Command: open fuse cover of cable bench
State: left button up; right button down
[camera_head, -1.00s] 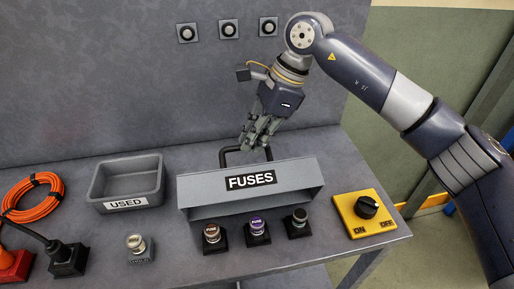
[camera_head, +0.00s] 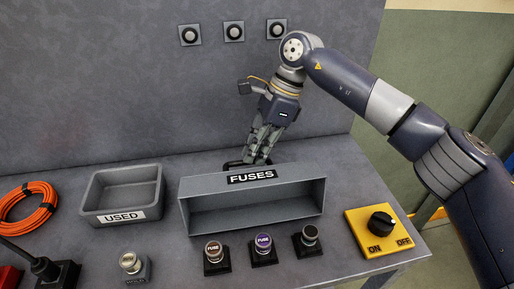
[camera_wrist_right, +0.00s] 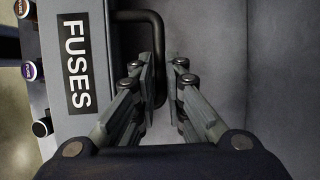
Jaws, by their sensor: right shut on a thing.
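The grey fuse cover (camera_head: 305,188) with its FUSES label sits on the bench. It is tipped back, its hollow inside facing me. Its black handle (camera_head: 233,164) is at the back edge; it also shows in the right wrist view (camera_wrist_right: 136,15). My right gripper (camera_head: 255,160) is behind the cover, shut on the handle, its fingers on both sides of the bar in the right wrist view (camera_wrist_right: 162,85). Three fuses, one brown (camera_head: 213,251), one purple (camera_head: 263,242) and one dark (camera_head: 310,234), stand uncovered in front. My left gripper is not in view.
A grey USED tray (camera_head: 92,193) stands left of the cover. A single fuse (camera_head: 129,261) and an orange cable coil (camera_head: 27,207) lie further left. A yellow ON/OFF switch (camera_head: 370,222) is at the right. The grey back panel (camera_head: 100,70) rises behind.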

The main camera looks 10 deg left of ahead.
jog(key=shift+w+f, duration=0.15)
jog(key=shift+w, duration=0.25)
jog(key=c, duration=1.9)
grip_release()
jog(key=shift+o, duration=1.2)
jog(key=shift+w+a+f, duration=0.1)
jog(key=shift+w+f, duration=0.1)
jog(key=shift+w, duration=0.05)
jog(key=shift+w+a+f, duration=0.15)
jog(key=shift+w, duration=0.05)
jog(key=shift+s, duration=0.15)
